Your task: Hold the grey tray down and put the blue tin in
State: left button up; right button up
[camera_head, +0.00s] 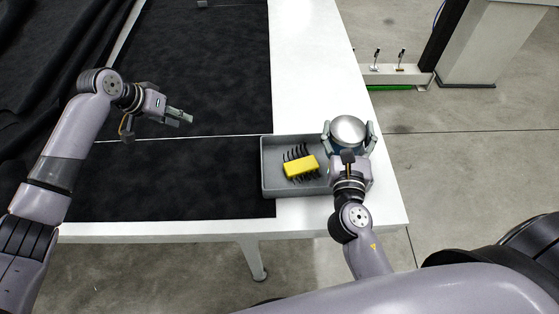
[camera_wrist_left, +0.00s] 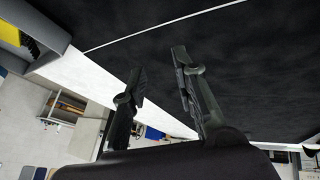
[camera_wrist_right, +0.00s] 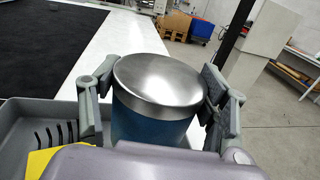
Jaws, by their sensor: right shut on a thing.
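The grey tray (camera_head: 266,178) lies near the table's front edge, over the border of the black cloth. My right gripper (camera_head: 348,137) is shut on the blue tin (camera_wrist_right: 150,125), with a finger on each side. The tin's round silver lid (camera_head: 348,131) faces up. The tin is at the tray's right end; I cannot tell whether it rests on the tray floor or hangs above it. My left gripper (camera_head: 187,117) is empty above the black cloth, left of the tray and apart from it. Its fingers stand apart in the left wrist view (camera_wrist_left: 158,75).
A yellow block (camera_head: 301,167) with dark curved strips around it lies in the tray's left and middle part. The white table (camera_head: 310,60) is bare behind the tray. The black cloth (camera_head: 200,60) is flat and clear. A grey column (camera_head: 485,45) stands beyond the table.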

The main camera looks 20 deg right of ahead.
pick_arm(q)
jog(key=s+d+r+m+g, duration=0.1)
jog(key=s+d+m+g, duration=0.1)
jog(key=s+d+m, duration=0.5)
pick_arm(e)
jog(key=shift+r, duration=0.1)
pick_arm(q)
notch_tip(320, 180, up, 3)
jog(key=m+g+y, duration=0.1)
jog(key=m+y, duration=0.4)
jog(key=m, duration=0.3)
send_over(279, 191)
notch_tip(279, 191, down, 12)
jog(key=shift+w+d+r, duration=0.1)
jog(key=shift+r, duration=0.05)
jog(key=shift+c, duration=0.2)
grip_shut()
pick_arm(e)
jog(key=shift+f, duration=0.2)
jog(key=shift+f, duration=3.3)
